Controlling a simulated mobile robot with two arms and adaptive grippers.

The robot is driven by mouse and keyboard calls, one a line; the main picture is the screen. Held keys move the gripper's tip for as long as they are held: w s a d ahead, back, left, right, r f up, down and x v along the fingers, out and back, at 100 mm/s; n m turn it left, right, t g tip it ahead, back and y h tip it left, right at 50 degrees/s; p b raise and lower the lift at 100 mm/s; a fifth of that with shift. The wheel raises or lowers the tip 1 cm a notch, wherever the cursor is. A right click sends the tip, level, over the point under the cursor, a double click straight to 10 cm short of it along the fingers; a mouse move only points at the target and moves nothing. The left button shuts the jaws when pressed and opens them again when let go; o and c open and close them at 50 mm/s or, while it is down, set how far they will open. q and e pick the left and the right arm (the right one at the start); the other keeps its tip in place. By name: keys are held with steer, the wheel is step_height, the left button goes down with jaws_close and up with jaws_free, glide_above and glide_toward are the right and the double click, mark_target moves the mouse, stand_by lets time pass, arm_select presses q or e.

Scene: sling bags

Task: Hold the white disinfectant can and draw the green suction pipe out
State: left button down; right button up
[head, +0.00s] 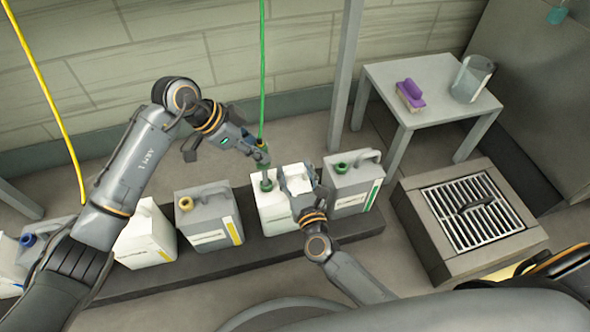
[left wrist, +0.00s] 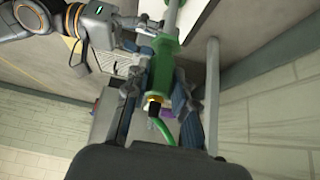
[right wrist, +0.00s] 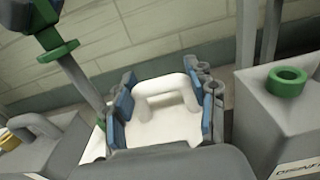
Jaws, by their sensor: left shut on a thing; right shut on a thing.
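The white disinfectant can (head: 272,216) stands upright on the dark low ledge, between two grey cans. My right gripper (head: 301,187) is shut on its white handle, which shows between the blue pads in the right wrist view (right wrist: 165,88). My left gripper (head: 262,158) is shut on the green fitting of the suction pipe (left wrist: 162,68), above the can. The fitting also shows at upper left in the right wrist view (right wrist: 58,50), with its grey tube running down toward the can. The tube's lower end is hidden. A green hose (head: 262,70) rises from the fitting.
A grey can with a green cap (head: 352,185) stands close on the right, and a grey can with a yellow cap (head: 208,215) on the left. Right of them are a floor grate (head: 476,212) and a small table (head: 432,110) with a purple brush (head: 410,95) and clear jug (head: 472,80).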

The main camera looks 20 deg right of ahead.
arm_select(q)
step_height(320, 180, up, 13)
steer(key=shift+r, duration=0.2)
stand_by(2.6)
stand_by(0.4)
step_height(320, 180, up, 4)
stand_by(0.5)
arm_select(e)
steer(key=o, duration=1.5)
steer(key=shift+s, duration=0.1)
steer(key=s, duration=1.1)
steer(key=shift+s, duration=0.4)
